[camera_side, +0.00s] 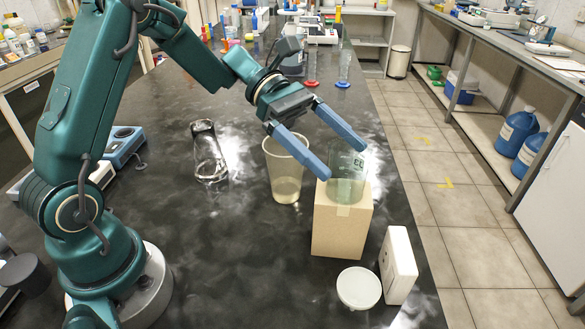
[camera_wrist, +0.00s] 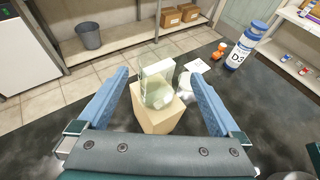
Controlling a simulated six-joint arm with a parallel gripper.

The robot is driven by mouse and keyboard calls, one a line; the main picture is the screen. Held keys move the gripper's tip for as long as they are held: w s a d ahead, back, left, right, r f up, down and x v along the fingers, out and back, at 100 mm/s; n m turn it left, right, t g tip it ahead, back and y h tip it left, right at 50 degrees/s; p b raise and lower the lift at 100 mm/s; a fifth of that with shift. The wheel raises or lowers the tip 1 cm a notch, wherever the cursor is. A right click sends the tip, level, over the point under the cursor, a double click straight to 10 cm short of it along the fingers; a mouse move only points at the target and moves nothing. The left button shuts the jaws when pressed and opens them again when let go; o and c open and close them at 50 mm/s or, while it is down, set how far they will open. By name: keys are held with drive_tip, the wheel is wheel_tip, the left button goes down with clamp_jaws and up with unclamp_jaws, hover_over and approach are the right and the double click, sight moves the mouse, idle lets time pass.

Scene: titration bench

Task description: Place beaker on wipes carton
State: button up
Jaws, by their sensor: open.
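The clear, greenish glass beaker (camera_side: 347,188) stands upright on top of a tan cardboard box (camera_side: 341,228), which looks like the wipes carton. My gripper (camera_side: 345,162) is open, with its blue fingers at the height of the beaker's upper part. In the wrist view my gripper (camera_wrist: 160,73) has one finger on each side of the beaker (camera_wrist: 157,95), with visible gaps. The tan carton (camera_wrist: 156,120) shows below the beaker there. The near finger hides part of the beaker's rim in the side view.
A tall clear cup (camera_side: 285,172) stands just left of the carton. A glass vessel (camera_side: 208,155) is farther left. A white box (camera_side: 398,265) and a round white lid (camera_side: 358,288) are at the front right, near the bench edge. The front middle of the bench is clear.

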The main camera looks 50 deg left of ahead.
drive_tip(key=v, duration=0.6)
drive_tip(key=shift+a, duration=0.25)
